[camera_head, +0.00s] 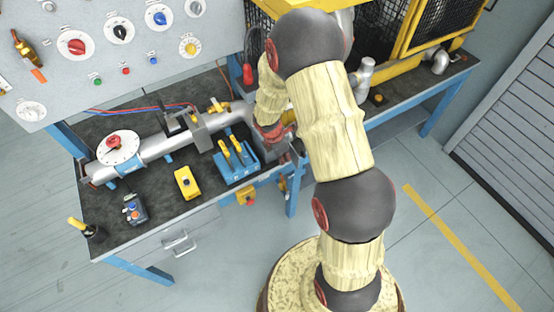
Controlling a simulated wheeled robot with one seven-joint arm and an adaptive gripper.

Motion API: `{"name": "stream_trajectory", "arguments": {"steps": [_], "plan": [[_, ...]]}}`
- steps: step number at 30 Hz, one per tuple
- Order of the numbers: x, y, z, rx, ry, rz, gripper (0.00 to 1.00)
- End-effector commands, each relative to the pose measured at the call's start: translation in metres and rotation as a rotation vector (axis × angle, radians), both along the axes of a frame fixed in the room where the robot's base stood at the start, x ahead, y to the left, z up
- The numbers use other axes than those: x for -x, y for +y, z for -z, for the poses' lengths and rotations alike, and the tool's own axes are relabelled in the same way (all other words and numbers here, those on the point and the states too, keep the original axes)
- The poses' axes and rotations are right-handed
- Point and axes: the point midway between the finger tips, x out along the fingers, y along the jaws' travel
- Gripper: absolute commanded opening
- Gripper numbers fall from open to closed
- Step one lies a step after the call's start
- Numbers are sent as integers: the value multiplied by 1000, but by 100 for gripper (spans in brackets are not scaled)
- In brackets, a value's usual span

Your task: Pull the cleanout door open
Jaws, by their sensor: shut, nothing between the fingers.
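A grey duct pipe (160,146) runs along the bench and passes behind my arm at its right end. I cannot clearly make out the cleanout door; my arm covers that right end of the duct. An upright grey plate (201,134) stands across the pipe. My gripper (294,150) is at the bench's front edge, right of the blue lever block, mostly hidden by my wrist and forearm. It is shut, with nothing seen in it.
A blue block with yellow levers (236,168), a yellow button box (187,182) and a dial (117,147) are on the left bench. A yellow mesh-guarded machine (410,30) stands behind my arm. The floor at right is clear.

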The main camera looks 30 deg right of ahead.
Motion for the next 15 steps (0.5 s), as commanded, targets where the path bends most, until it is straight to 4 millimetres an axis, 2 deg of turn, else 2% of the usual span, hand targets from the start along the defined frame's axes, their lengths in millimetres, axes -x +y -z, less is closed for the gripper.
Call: {"name": "stream_trajectory", "arguments": {"steps": [5,15], "plan": [[1,-10,0,0,1,-1,0],[1,-11,0,0,1,-4,0]]}}
